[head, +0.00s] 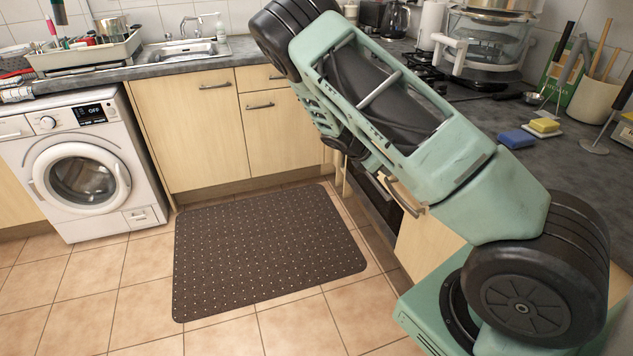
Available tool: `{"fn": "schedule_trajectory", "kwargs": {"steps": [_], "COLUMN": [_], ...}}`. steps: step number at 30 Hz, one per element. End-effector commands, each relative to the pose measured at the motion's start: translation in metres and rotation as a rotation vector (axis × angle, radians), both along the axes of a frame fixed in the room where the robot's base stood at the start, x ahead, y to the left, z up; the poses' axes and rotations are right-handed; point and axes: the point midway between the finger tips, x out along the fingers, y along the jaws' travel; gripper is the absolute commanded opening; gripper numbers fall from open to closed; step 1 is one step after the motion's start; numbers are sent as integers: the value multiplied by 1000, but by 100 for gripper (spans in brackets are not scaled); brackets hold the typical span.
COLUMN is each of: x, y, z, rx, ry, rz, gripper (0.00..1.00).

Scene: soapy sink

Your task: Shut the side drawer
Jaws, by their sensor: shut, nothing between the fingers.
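The side drawer is most likely in the right-hand run of pale wood units, where a metal handle (403,197) shows just past my arm. My arm covers most of that front, so I cannot tell how far the drawer stands out. A pale front panel (425,245) shows below the handle, partly hidden by my arm. My gripper is not in view; my raised arm fills the right middle of the head view and hides what is behind it.
A dark dotted mat (265,250) lies on the tiled floor. A washing machine (85,165) stands at left. A small drawer (261,78) under the back counter is closed. A blue sponge (516,139) and a yellow sponge (545,125) lie on the right counter.

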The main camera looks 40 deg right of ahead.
Motion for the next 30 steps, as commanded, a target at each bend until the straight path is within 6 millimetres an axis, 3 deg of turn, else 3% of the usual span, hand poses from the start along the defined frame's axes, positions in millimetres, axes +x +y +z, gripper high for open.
{"fn": "schedule_trajectory", "kwargs": {"steps": [1,6,18,24,30], "x": [-6,-20,-48,-57,-61], "y": [-16,-62,-161,-193,-211], "z": [1,1,1,0,0], "rx": [-2,-2,-1,-1,-1], "ry": [2,2,0,0,0], "rz": [-7,-7,-4,-3,0], "gripper": [0,0,0,0,0]}}
